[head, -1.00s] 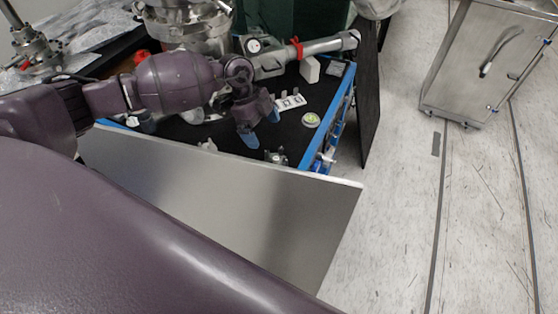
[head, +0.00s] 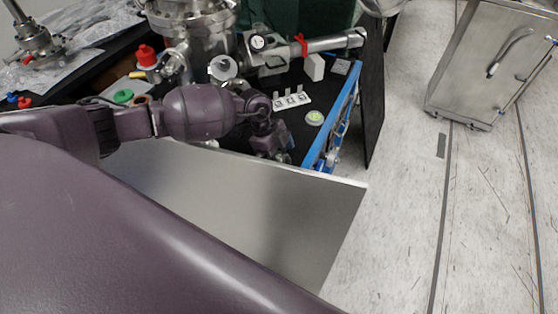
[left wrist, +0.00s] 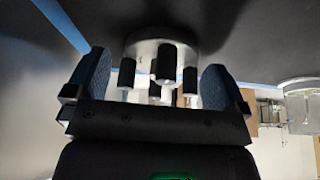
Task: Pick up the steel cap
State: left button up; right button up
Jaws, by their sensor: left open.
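In the left wrist view, a round pale metal piece with several dark pegs, which looks like the steel cap (left wrist: 160,43), lies between the blue fingertips of my left gripper (left wrist: 156,80). The jaws are open, one finger on each side of it. I cannot tell whether either finger touches it. In the head view my left gripper (head: 274,148) is low over the black bench top (head: 292,122), just behind the upper edge of the grey panel. Its fingertips are mostly hidden there. My right gripper is not in view.
The grey panel (head: 240,215) stands in front of the bench. A white holder (head: 291,100), a small round dish (head: 314,118) and a white block (head: 314,67) are on the bench near its blue edge (head: 338,112). A steel vessel (head: 195,35) stands behind my arm.

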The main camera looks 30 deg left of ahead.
pick_arm(q)
jog(key=shift+r, duration=0.1)
jog(key=c, duration=0.9)
